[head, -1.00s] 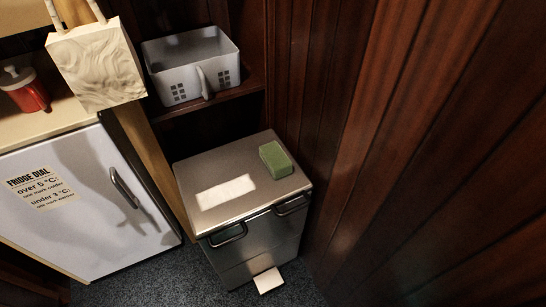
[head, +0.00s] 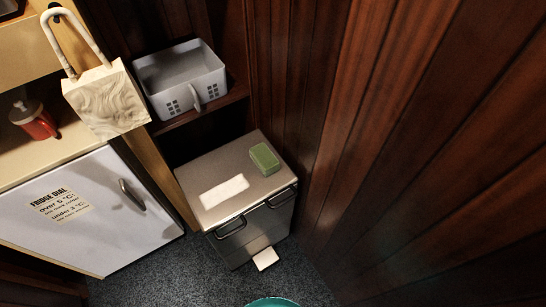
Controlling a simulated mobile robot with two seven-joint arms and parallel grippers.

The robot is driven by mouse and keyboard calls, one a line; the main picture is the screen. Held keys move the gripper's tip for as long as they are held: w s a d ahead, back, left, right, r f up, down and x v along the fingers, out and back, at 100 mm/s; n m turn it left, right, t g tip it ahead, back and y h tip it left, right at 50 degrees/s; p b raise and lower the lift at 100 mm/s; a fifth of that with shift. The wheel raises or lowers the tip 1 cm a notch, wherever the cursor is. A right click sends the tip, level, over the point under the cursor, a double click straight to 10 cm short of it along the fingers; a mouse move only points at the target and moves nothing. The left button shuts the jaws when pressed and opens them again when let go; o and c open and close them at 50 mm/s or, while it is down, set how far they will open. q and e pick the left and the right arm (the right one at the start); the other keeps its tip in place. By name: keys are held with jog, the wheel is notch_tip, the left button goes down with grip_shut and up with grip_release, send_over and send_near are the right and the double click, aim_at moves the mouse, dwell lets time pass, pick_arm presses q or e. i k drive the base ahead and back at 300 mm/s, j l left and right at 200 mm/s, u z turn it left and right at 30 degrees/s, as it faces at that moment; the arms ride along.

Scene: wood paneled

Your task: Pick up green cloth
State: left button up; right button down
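A green block-shaped item (head: 264,158), which looks like the green cloth folded or a sponge, lies on the back right of a metal cabinet's top (head: 215,167). Nothing touches it. Neither of my grippers shows in the head view.
A white label (head: 224,191) is on the cabinet top, and handles are on its front. A grey basket (head: 181,80) sits on a shelf behind. A white fridge (head: 90,215) and red container (head: 35,119) are left. A wood-panelled wall (head: 420,150) closes the right. Teal rim (head: 273,302) at bottom.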

aim_at(267, 163)
jog(key=k+j+z, duration=0.1)
jog(key=j+z, duration=0.15)
jog(key=z, duration=0.15)
jog(key=k+j+z, duration=0.1)
jog(key=z, duration=0.3)
jog(key=k+j+z, duration=0.15)
jog(key=j+z, duration=0.2)
